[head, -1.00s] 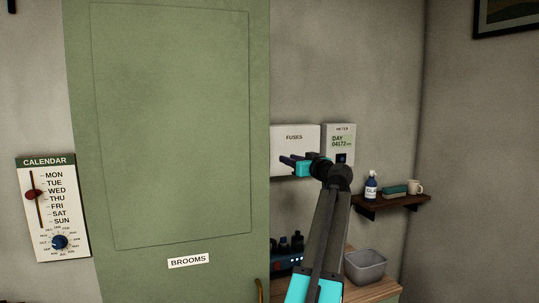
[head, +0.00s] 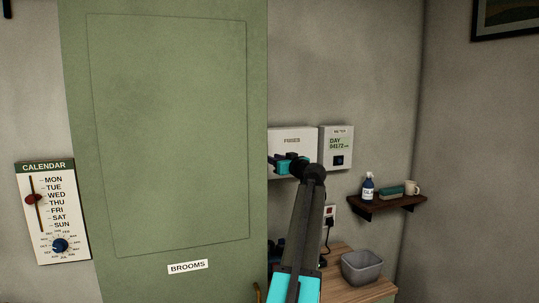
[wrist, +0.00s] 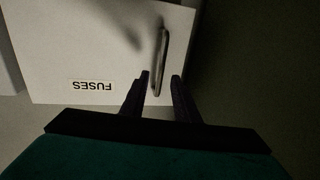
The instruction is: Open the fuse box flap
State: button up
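The white fuse box (head: 293,135) hangs on the wall right of the green cupboard, marked FUSES. Its flap (wrist: 85,45) looks shut and fills the upper left of the wrist view, with the label upside down. A thin metal bar handle (wrist: 164,42) stands near the flap's right edge. My gripper (wrist: 159,76) is open, one finger on each side of the handle's lower end in the picture. I see gaps beside the handle; whether a finger touches it I cannot tell. In the head view my gripper (head: 273,161) covers the box's lower left part.
The tall green cupboard (head: 170,130) stands close left of the gripper. The meter (head: 338,147) is right of the fuse box. Below are a bench with a grey bin (head: 362,266) and a wall socket (head: 329,211). A shelf (head: 388,203) holds a bottle and mug.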

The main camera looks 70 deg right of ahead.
jog(key=shift+p+x, duration=0.6)
jog(key=shift+x, duration=1.3)
grip_shut()
jog(key=shift+w+a+f, duration=0.1)
